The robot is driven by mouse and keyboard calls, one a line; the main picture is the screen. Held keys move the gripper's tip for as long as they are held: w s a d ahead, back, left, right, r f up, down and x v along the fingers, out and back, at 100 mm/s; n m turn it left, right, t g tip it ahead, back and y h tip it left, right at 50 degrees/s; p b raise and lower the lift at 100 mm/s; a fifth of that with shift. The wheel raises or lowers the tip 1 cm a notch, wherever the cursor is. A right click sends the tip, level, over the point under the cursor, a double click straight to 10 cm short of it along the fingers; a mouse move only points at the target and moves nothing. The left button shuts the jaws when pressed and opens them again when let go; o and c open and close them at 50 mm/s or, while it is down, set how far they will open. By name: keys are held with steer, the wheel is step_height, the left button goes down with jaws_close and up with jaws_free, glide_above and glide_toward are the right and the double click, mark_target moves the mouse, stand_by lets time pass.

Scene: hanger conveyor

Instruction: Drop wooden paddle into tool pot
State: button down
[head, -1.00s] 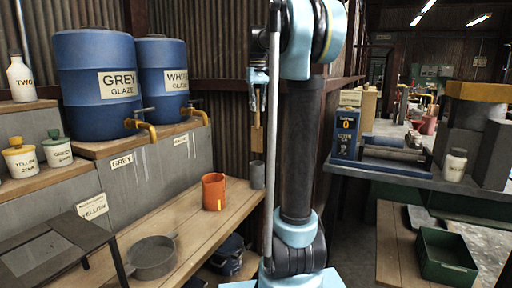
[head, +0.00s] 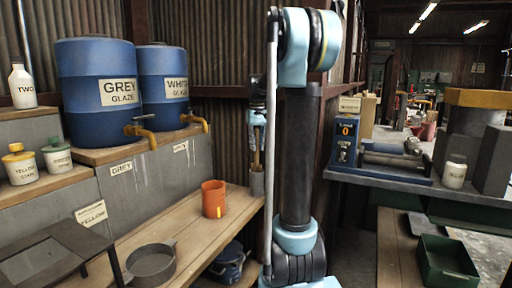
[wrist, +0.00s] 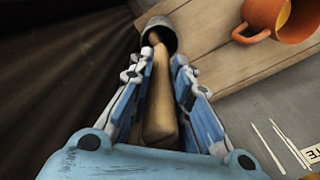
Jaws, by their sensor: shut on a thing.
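The wooden paddle (head: 257,154) hangs upright from my gripper (head: 257,122), which is shut on it. In the wrist view, the paddle (wrist: 160,98) runs between the blue fingers of my gripper (wrist: 163,76) toward the tool pot (wrist: 160,24). The small grey tool pot (head: 257,185) stands at the far right end of the wooden bench, right below the paddle. The paddle's lower end meets the pot's mouth in both views. I cannot tell how far it reaches inside.
An orange mug (head: 213,199) stands on the bench (head: 192,228) left of the pot, and a grey pan (head: 151,263) is nearer the front. Blue glaze barrels (head: 98,90) with yellow taps stand on the ledge behind. A corrugated wall (head: 215,120) is close behind the pot.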

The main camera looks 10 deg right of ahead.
steer(key=shift+f, duration=0.8)
steer(key=c, duration=1.5)
jaws_free()
steer(key=shift+r, duration=0.1)
step_height(320, 180, up, 13)
steer(key=shift+r, duration=0.1)
steer(key=s+f, duration=1)
steer(key=s, duration=0.1)
steer(key=s+f+m+t, duration=0.1)
steer(key=s+f, duration=1)
steer(key=s, duration=0.1)
steer(key=s+f+t, duration=0.1)
steer(key=s+f, duration=1)
steer(key=shift+s+f+m, duration=0.1)
steer(key=shift+s+m, duration=0.2)
steer(key=shift+s, duration=0.05)
